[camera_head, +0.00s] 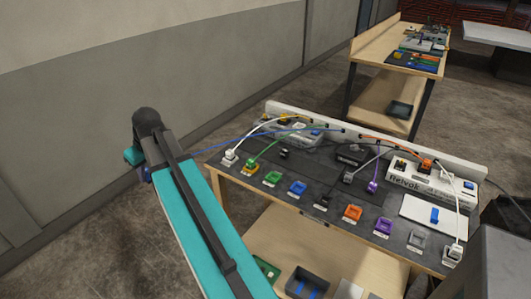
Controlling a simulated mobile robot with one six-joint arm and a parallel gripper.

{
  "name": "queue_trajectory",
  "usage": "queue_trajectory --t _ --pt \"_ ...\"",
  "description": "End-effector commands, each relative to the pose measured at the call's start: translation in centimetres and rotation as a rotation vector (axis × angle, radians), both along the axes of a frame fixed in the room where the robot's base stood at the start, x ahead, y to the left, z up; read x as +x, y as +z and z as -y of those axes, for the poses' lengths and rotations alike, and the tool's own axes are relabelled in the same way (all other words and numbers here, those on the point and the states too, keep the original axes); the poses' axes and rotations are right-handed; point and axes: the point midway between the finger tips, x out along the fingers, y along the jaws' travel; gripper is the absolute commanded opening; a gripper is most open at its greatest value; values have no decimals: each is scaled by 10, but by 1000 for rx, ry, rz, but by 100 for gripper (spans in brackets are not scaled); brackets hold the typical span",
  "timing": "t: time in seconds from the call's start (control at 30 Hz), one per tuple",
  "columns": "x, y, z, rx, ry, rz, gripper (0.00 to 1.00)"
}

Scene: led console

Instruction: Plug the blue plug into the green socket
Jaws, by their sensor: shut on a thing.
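My gripper (148,174) is at the left, off the left edge of the console table and mostly hidden behind my teal arm. A blue cable (262,132) runs from the back of the console leftward to my gripper, which is shut on its end. The blue plug itself is too hidden to make out. The green socket (272,178) is in the front row of the console, between the yellow and blue sockets, and looks empty. My gripper is well to the left of it, apart from it.
A green plug (252,164) sits at the yellow socket, and a white plug (230,155) stands left of it. Blue (298,187), orange (352,213) and purple (384,227) sockets continue rightward. Several cables arch over the console's back. Another table (370,50) stands behind.

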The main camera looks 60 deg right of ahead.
Motion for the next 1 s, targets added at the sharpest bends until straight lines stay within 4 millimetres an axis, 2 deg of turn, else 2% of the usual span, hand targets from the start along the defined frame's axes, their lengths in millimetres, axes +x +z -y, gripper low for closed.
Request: queue_trajectory --t 0.03,0.1,0.47,0.77,1.0 --pt "-4 1 16 1 -5 -2 1" --pt "-10 -1 35 2 -5 -2 1" --pt "-50 -12 131 2 -1 -1 1" --pt "-97 -21 208 3 -4 -1 1" --pt "-142 -28 265 3 -6 -1 1"
